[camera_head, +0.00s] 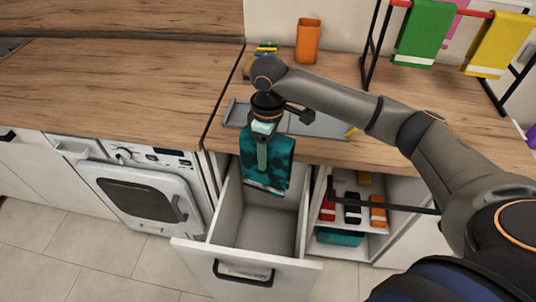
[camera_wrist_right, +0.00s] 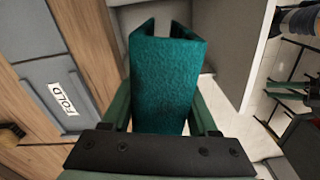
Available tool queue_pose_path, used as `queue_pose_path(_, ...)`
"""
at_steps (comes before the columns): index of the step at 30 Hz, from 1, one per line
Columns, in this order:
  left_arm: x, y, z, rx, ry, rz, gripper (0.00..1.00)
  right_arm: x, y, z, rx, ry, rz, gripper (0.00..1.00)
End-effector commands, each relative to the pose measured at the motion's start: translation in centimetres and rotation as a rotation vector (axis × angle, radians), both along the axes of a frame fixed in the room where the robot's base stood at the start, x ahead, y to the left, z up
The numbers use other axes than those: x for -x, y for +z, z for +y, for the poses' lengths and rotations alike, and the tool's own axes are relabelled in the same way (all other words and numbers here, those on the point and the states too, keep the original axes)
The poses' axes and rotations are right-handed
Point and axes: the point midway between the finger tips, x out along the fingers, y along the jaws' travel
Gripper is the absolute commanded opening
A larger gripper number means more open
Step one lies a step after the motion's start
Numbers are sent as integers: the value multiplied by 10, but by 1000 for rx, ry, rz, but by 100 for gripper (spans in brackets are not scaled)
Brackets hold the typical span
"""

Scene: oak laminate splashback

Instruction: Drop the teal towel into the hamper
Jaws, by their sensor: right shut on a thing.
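The teal towel (camera_head: 268,165) hangs folded from my right gripper (camera_head: 262,148), over the back part of an open white pull-out drawer (camera_head: 298,277), which looks like the hamper. My left gripper is not in view.
A grey tray (camera_head: 236,114), marked FOLD in the wrist view, lies on the wooden counter (camera_head: 130,85). An orange cup (camera_head: 308,40) stands behind it. A rack holds green (camera_head: 425,32) and yellow (camera_head: 497,42) towels. An open shelf cabinet (camera_head: 345,228) is right of the drawer, a washer (camera_head: 145,195) left.

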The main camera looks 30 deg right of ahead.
Motion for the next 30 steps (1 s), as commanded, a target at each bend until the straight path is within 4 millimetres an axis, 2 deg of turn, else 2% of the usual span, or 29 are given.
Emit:
queue_pose_path(9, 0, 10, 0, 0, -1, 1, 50, -18, -10, -13, 15, 202, -1, 0)
queue_pose_path(14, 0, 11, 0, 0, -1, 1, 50, -19, -19, -14, 16, 222, 3, 0)
queue_pose_path(24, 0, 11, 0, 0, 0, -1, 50, -19, -56, -14, 17, 222, 1, 0)
queue_pose_path(30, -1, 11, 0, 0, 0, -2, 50, -19, -69, -13, 16, 222, 0, 0)
